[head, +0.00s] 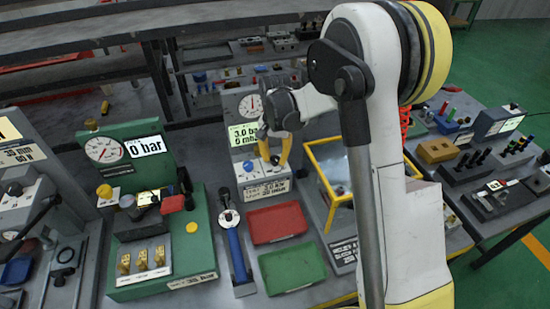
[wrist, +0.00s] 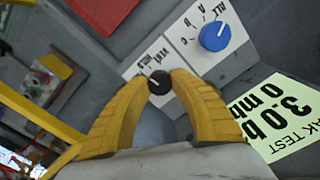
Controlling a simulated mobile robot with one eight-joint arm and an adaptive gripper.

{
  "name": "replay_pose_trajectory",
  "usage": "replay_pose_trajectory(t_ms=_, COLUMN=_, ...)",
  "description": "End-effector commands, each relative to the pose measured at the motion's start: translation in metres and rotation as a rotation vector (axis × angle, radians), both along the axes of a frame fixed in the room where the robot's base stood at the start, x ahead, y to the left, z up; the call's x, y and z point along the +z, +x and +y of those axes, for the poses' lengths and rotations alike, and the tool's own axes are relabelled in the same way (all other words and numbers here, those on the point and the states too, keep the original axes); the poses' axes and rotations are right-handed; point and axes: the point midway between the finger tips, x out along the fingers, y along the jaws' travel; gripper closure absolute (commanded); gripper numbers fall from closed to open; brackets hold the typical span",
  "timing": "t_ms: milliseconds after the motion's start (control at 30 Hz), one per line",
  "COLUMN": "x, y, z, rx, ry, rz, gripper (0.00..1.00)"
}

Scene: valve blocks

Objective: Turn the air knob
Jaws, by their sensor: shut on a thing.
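A small black knob (wrist: 160,82) with a white pointer mark is on the white panel of the grey test unit (wrist: 205,70). My gripper (wrist: 160,85) is shut on this knob, one yellow fingertip at each side. In the head view my gripper (head: 274,162) reaches down to the unit's front panel, and the fingers largely hide the knob. A larger blue knob (wrist: 215,36) with a lettered scale sits beside it on the panel, apart from the fingers. The unit's display (head: 243,134) reads 3.0 bar, with a round gauge (head: 250,105) above it.
A red tray (head: 277,223) and a green tray (head: 291,267) lie in front of the unit. A yellow-framed box (head: 333,165) stands close at its right. A green gauge block (head: 130,150) stands at the left, and a blue-handled tool (head: 238,255) lies between.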

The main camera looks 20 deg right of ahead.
Motion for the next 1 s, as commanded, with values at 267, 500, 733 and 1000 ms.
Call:
replay_pose_trajectory(t_ms=267, x=0.0000, y=-0.0003, z=0.0002, rx=-0.093, ry=0.001, rz=0.001, gripper=1.00)
replay_pose_trajectory(t_ms=500, x=0.0000, y=-0.0003, z=0.0002, rx=-0.112, ry=0.001, rz=0.001, gripper=1.00)
replay_pose_trajectory(t_ms=733, x=-0.0001, y=-0.0003, z=0.0002, rx=-0.112, ry=0.001, rz=0.001, gripper=1.00)
replay_pose_trajectory(t_ms=1000, x=0.0000, y=-0.0001, z=0.0002, rx=-0.112, ry=0.000, rz=0.000, gripper=0.48)
